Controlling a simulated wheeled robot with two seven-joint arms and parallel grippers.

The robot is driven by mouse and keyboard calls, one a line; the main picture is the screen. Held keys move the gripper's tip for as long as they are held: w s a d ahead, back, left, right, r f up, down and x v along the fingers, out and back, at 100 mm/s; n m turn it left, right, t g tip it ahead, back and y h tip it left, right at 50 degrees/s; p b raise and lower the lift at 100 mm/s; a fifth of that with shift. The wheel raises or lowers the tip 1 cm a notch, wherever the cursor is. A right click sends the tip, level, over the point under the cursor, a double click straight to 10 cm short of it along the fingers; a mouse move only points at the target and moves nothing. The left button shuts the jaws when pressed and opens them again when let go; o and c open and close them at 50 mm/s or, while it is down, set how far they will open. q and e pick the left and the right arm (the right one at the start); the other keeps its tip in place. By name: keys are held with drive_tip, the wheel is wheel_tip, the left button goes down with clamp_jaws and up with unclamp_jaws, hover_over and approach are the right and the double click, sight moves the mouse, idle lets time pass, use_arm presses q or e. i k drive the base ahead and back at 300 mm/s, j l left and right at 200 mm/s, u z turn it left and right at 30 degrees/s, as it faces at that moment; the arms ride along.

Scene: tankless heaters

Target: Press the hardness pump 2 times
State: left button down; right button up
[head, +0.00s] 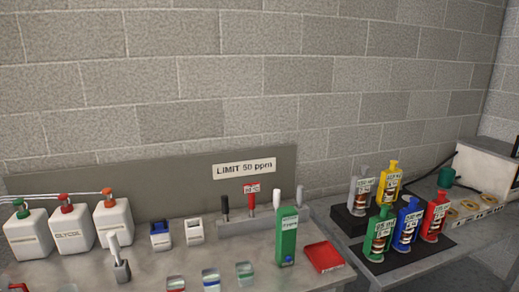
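No label that I can read says hardness, so I cannot tell which item is the hardness pump. Three white jugs stand at the left of the bench: one with a green top (28,235), one with a red top marked GLYCOL (71,230), and one with an orange top (113,222). On the right stand bottle-like dispensers with small labels: grey (361,190), yellow (389,180), green (379,235), blue (407,225) and red (434,218). Neither of my grippers shows in the head view.
On the bench stand a green upright device (287,243), a red tray (323,257), several small cups (245,272), blue (161,236) and white (195,232) holders, and a grey block with a white handle (122,270). A sign reads LIMIT 50 ppm (244,169). A gap separates the two tables.

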sight(106, 191)
drive_tip(key=k+j, duration=0.15)
drive_tip(key=j, duration=0.2)
drive_tip(key=k+j, duration=0.1)
drive_tip(key=j, duration=0.25)
drive_tip(key=k+j, duration=0.15)
drive_tip(key=j, duration=0.2)
drive_tip(key=k+j+u, duration=0.1)
drive_tip(key=j, duration=0.25)
drive_tip(key=k+j, duration=0.1)
drive_tip(key=j, duration=0.25)
